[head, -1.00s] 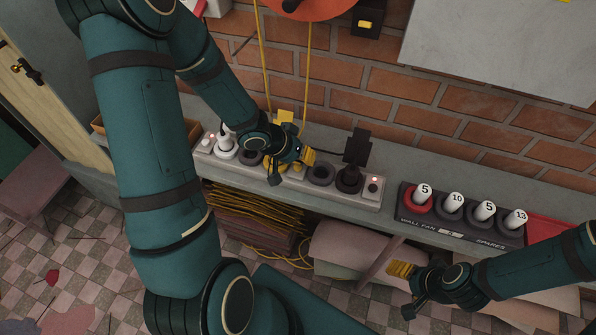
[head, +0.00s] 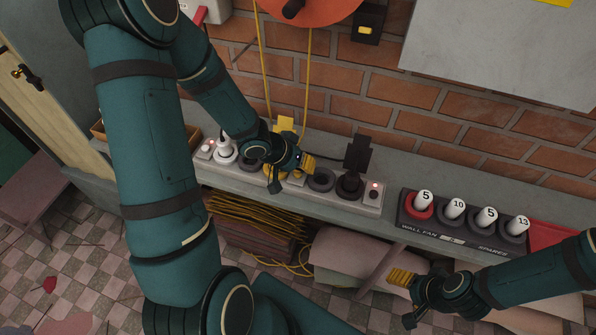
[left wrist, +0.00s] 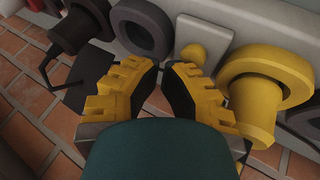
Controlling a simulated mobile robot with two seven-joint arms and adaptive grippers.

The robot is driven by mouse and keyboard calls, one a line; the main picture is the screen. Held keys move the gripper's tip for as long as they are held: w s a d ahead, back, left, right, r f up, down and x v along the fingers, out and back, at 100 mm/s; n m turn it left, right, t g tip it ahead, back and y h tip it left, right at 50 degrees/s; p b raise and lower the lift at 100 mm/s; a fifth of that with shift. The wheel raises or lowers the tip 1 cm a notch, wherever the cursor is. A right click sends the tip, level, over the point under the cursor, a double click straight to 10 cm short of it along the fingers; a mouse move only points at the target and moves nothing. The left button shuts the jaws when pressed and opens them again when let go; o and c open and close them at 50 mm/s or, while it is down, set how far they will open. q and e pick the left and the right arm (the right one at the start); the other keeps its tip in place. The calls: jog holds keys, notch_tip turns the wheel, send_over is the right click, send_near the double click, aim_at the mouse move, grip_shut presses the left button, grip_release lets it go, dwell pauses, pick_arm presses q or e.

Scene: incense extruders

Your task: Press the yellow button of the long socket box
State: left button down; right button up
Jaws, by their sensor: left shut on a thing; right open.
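The long socket box (head: 335,196) is pale grey and lies along the shelf by the brick wall. In the left wrist view, its yellow button (left wrist: 193,52) sits on a square plate between an empty dark socket (left wrist: 140,28) and a yellow plug (left wrist: 262,85). My left gripper (head: 308,162) is over the middle of the box and largely hides the button in the head view. Its fingertips (left wrist: 167,68) are close together beside the button; whether they touch it I cannot tell. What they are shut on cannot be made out. My right gripper (head: 400,295) is open and empty, in front of the shelf.
A white plug (head: 225,152) and a black plug (head: 349,184) stand in other sockets of the box. A dark rack (head: 432,238) with several numbered plugs stands to the right. Yellow cords (head: 308,85) hang from an orange reel (head: 310,8).

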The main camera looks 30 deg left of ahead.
pick_arm(q)
jog(key=shift+f, duration=0.1)
dwell(0.5)
jog(key=shift+f, duration=0.4)
jog(key=shift+r+p, duration=0.5)
jog(key=shift+p, duration=0.1)
dwell(0.3)
